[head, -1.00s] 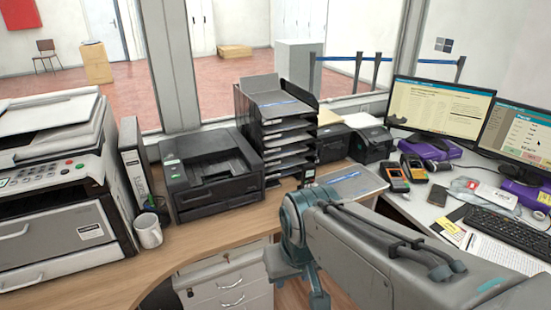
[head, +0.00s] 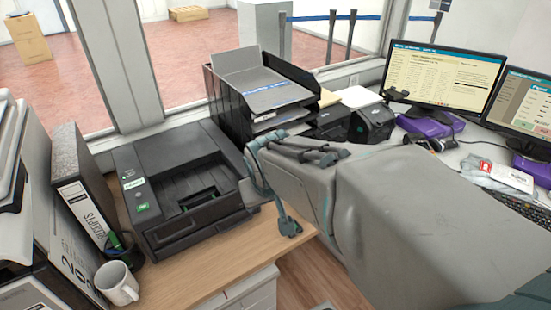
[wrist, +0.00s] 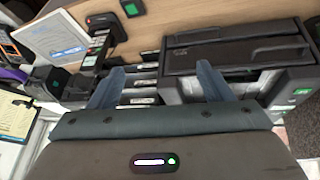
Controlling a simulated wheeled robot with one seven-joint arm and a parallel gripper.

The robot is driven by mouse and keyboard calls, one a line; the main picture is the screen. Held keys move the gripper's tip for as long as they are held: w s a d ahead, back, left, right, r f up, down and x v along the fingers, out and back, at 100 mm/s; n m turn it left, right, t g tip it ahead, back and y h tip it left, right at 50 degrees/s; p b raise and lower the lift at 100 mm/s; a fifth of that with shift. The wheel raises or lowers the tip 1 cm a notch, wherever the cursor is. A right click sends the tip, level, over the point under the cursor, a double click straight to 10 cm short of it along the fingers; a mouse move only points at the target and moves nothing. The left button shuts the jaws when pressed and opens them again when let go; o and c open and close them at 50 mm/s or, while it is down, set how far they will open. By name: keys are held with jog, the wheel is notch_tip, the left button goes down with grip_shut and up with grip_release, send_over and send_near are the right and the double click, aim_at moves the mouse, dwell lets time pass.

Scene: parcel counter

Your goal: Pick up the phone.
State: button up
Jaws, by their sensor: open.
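I cannot make out the phone in either current view. My arm covers much of the right-hand desk in the head view, where a dark, phone-like slab showed earlier. My gripper (wrist: 160,84) is open in the wrist view, its two blue-grey fingers spread with nothing held between them. Beyond the fingers are the black tray rack (wrist: 139,84) and the black printer (wrist: 238,50). In the head view my arm reaches in from the lower right, its end beside the printer (head: 178,188).
The black tray rack (head: 262,92) stands behind my arm. A white mug (head: 117,284) and a binder (head: 85,195) are at left. Two monitors (head: 444,78) (head: 522,112) and a packet with a red label (head: 497,175) are at right. Some wooden counter (head: 205,268) is bare.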

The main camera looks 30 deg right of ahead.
jog(key=w+d+f+t+h+b, duration=0.1)
jog(key=w+d+f+t+b, duration=0.15)
jog(key=d, duration=0.65)
jog(key=w+d+f+t+h+b, duration=0.1)
jog(key=w+d+f+t+h, duration=0.2)
jog(key=d, duration=0.6)
jog(key=s+d+f+n+t+y+b, duration=0.1)
jog(key=s+d+f+t+y+b, duration=0.25)
jog(key=f+y, duration=0.3)
jog(key=shift+h, duration=0.25)
jog(key=x, duration=0.4)
jog(key=b+x, duration=0.1)
jog(key=x, duration=0.3)
jog(key=f+x, duration=0.1)
jog(key=x, duration=0.4)
jog(key=shift+s+d+f+b, duration=0.1)
jog(key=shift+d+f+b, duration=0.1)
jog(key=shift+d+b, duration=0.15)
jog(key=c, duration=1.2)
